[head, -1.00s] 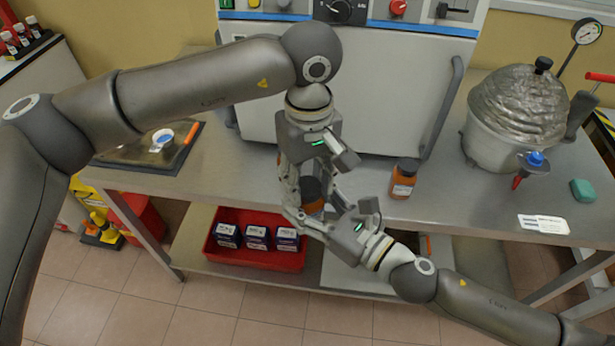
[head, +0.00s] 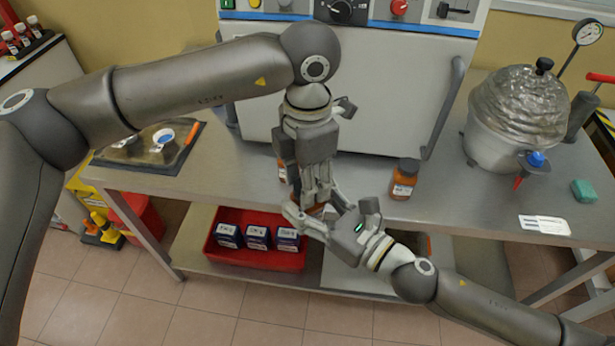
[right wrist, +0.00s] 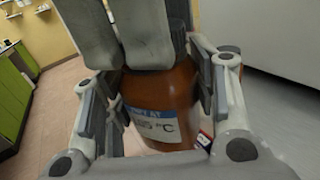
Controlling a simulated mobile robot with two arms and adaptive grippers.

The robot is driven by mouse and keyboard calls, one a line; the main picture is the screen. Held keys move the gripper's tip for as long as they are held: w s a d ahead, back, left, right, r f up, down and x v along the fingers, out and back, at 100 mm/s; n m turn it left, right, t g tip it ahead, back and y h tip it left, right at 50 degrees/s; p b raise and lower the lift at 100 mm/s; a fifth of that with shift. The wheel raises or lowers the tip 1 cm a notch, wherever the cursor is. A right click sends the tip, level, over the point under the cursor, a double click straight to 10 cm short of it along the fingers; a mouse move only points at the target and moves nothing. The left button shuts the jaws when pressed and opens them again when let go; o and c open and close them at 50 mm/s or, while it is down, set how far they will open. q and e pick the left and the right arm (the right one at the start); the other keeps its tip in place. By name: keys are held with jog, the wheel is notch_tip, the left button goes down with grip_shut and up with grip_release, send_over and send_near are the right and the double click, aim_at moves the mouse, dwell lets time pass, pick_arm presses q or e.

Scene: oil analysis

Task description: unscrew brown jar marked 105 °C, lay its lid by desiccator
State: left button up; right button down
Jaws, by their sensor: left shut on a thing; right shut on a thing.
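The brown jar (right wrist: 162,92) fills the middle of the right wrist view. Its white and blue label is partly visible and reads "5 °C" at its end. My right gripper (head: 316,211) is shut around the jar's body and holds it upright in front of the bench edge. The desiccator (head: 490,148), a pale pot with a silvery mesh-like dome, stands on the bench at the right.
Another brown jar (head: 404,180) stands on the bench right of my grippers; one more (head: 282,170) is partly hidden behind my left gripper. A white card (head: 544,225) and green block (head: 584,191) lie near the desiccator. Bare bench (head: 455,205) lies between. A red bin (head: 225,253) is below.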

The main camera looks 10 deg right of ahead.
pick_arm(q)
jog(key=n, duration=0.6)
jog(key=shift+w, duration=0.2)
pick_arm(e)
jog(key=shift+s+a+r, duration=0.1)
jog(key=shift+s+a, duration=0.05)
jog(key=shift+s, duration=0.05)
pick_arm(q)
jog(key=n, duration=0.6)
jog(key=shift+a, duration=0.15)
jog(key=n, duration=0.6)
jog(key=shift+n, duration=0.3)
jog(key=n, duration=0.6)
jog(key=shift+s, duration=0.15)
pick_arm(e)
jog(key=shift+w, duration=0.15)
pick_arm(q)
jog(key=shift+r, duration=0.15)
pick_arm(e)
jog(key=shift+d, duration=0.2)
pick_arm(q)
jog(key=shift+r, duration=1.05)
jog(key=shift+r, duration=0.1)
